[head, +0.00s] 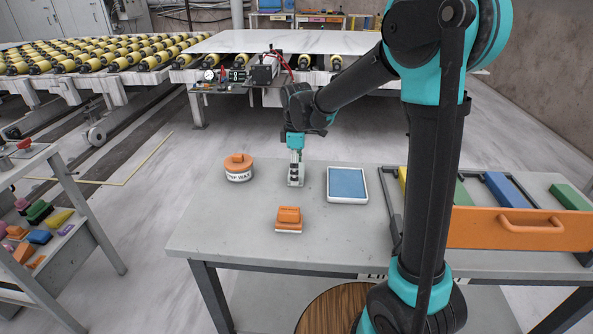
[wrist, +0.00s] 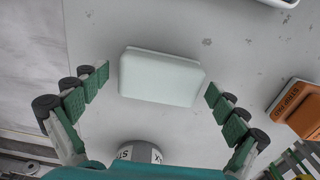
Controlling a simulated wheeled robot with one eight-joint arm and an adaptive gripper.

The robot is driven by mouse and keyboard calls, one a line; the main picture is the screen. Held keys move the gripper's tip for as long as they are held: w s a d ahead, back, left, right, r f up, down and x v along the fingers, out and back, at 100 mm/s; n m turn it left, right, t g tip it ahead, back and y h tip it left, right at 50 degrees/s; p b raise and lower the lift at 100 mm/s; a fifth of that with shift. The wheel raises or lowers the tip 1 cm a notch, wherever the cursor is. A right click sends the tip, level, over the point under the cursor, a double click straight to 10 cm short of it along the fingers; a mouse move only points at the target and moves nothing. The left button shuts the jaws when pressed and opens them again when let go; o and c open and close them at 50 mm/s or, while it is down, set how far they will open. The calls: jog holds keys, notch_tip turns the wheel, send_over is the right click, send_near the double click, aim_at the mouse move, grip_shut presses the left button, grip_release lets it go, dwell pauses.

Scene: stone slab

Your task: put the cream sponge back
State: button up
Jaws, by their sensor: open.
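A pale, off-white block with rounded edges, which looks like the cream sponge (wrist: 162,77), lies flat on the grey table in the wrist view. My gripper (wrist: 158,83) is open above it, with one green-padded finger on either side and a gap at both ends. In the head view my gripper (head: 295,182) points straight down at the table between the round orange-lidded tin and the white tray. There the sponge is mostly hidden by the fingers and I cannot make it out clearly.
The orange-lidded tin (head: 239,168) stands left of my gripper. A white-rimmed tray with a blue inside (head: 347,184) lies right. An orange block on a pale base (head: 289,218) lies nearer. An orange-fronted holder (head: 520,228) with coloured bars is at right. A shelf at left holds several coloured blocks (head: 40,212).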

jog(key=shift+r, duration=0.1)
notch_tip(320, 180, up, 12)
dwell(0.5)
